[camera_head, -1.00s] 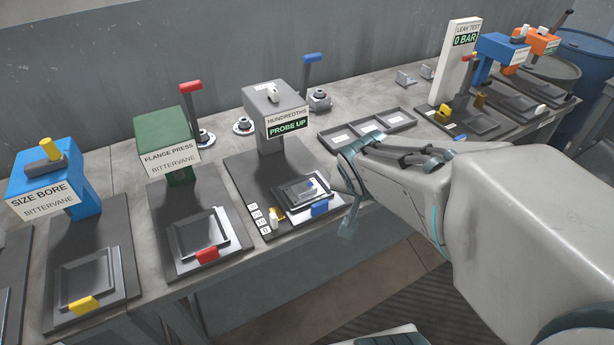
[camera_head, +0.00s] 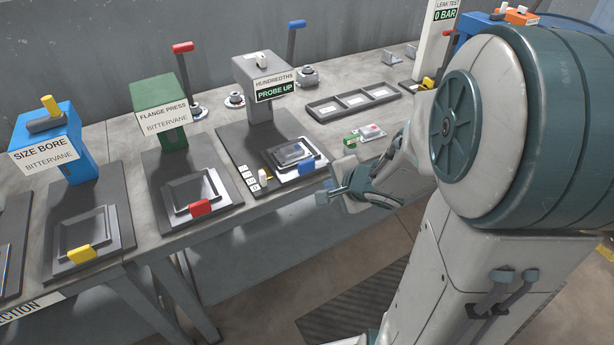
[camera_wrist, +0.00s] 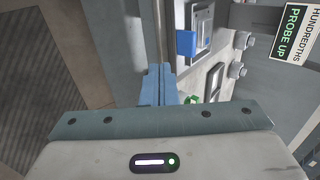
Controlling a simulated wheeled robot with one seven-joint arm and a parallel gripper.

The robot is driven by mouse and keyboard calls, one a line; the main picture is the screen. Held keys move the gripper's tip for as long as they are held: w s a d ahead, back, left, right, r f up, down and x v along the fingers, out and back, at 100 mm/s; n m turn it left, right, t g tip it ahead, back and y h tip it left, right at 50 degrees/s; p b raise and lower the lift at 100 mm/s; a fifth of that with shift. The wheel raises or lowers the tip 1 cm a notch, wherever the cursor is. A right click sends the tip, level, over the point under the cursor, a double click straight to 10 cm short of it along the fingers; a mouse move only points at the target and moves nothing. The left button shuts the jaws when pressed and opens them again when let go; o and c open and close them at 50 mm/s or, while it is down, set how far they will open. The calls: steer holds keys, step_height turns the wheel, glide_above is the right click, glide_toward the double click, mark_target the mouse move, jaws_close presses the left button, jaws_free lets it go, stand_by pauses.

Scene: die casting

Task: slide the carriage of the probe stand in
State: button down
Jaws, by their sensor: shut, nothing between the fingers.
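The probe stand (camera_head: 252,72) is grey with signs reading HUNDREDTHS and PROBE UP. Its carriage (camera_head: 284,166) is a pale plate on the dark base, with a dark square part on it and a blue handle (camera_head: 307,168) at its front edge. My gripper (camera_head: 324,195) is shut and empty, just in front of the bench edge, right of and nearer than the blue handle, apart from it. In the wrist view the shut blue fingers (camera_wrist: 158,84) point up the picture, with the blue handle (camera_wrist: 186,43) ahead and to their right.
Left of the stand are the green flange press (camera_head: 158,95) and the blue size bore station (camera_head: 70,160). A dark three-part tray (camera_head: 322,112) lies to the right. A small green object (camera_head: 350,140) and a flat silver piece (camera_head: 372,132) lie near my arm. The floor is free in front.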

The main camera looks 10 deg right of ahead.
steer(key=w+p, duration=0.1)
steer(key=b, duration=0.3)
glide_toward(301, 176)
steer(key=shift+x, duration=3)
steer(key=shift+d, duration=0.1)
